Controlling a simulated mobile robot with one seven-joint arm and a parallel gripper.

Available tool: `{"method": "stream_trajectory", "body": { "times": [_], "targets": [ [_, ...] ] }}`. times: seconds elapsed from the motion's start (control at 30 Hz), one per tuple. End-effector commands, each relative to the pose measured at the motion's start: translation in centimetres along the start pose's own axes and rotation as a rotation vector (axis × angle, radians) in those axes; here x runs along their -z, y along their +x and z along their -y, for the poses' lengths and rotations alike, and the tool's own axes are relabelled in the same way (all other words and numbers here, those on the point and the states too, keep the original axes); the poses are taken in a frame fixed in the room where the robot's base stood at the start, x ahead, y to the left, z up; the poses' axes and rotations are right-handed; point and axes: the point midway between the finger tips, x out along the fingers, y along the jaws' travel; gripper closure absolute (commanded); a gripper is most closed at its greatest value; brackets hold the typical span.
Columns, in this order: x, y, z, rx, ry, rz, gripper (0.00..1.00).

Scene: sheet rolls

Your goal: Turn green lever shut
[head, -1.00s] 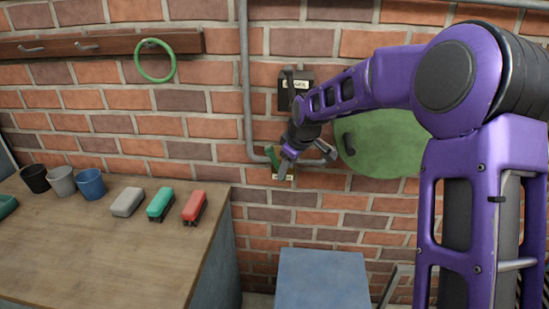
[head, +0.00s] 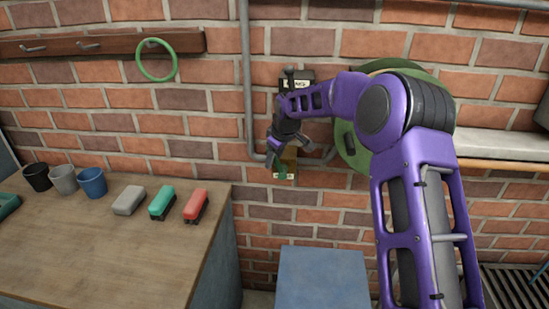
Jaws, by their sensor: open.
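The green lever (head: 282,173) is small in the head view, on a yellowish wall fitting (head: 291,164) at the lower end of the grey pipe. Only part of it shows, below and beside my gripper, and its exact angle is hard to tell. My gripper (head: 271,160) is open, pointing down at the left side of the fitting. It overlaps the fitting in the picture; I cannot tell whether a finger touches the lever.
A grey pipe (head: 246,75) runs down the wall beside a dark labelled box (head: 297,77). A green round disc (head: 350,148) is partly behind my arm. A wooden bench (head: 110,235) with cups and staplers stands left; a blue-topped block (head: 322,280) stands below.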

Motion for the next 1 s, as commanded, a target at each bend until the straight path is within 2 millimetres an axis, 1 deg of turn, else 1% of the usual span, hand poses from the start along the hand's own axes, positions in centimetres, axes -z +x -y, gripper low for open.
{"method": "stream_trajectory", "body": {
  "times": [0.07,0.1,0.17,0.2,0.33,0.37,1.0],
  "targets": [
    [0.00,-0.02,0.00,0.000,0.000,0.000,0.50],
    [0.00,-0.02,0.00,0.000,0.000,0.000,0.57],
    [0.00,-0.03,0.01,0.000,0.000,0.000,0.68],
    [0.00,-0.03,0.01,0.000,0.000,0.000,0.75],
    [0.00,-0.04,0.01,0.000,0.000,0.000,0.98],
    [0.00,-0.04,0.01,0.000,0.000,0.000,1.00],
    [0.00,-0.06,0.00,0.000,0.000,0.000,1.00]
  ]
}}
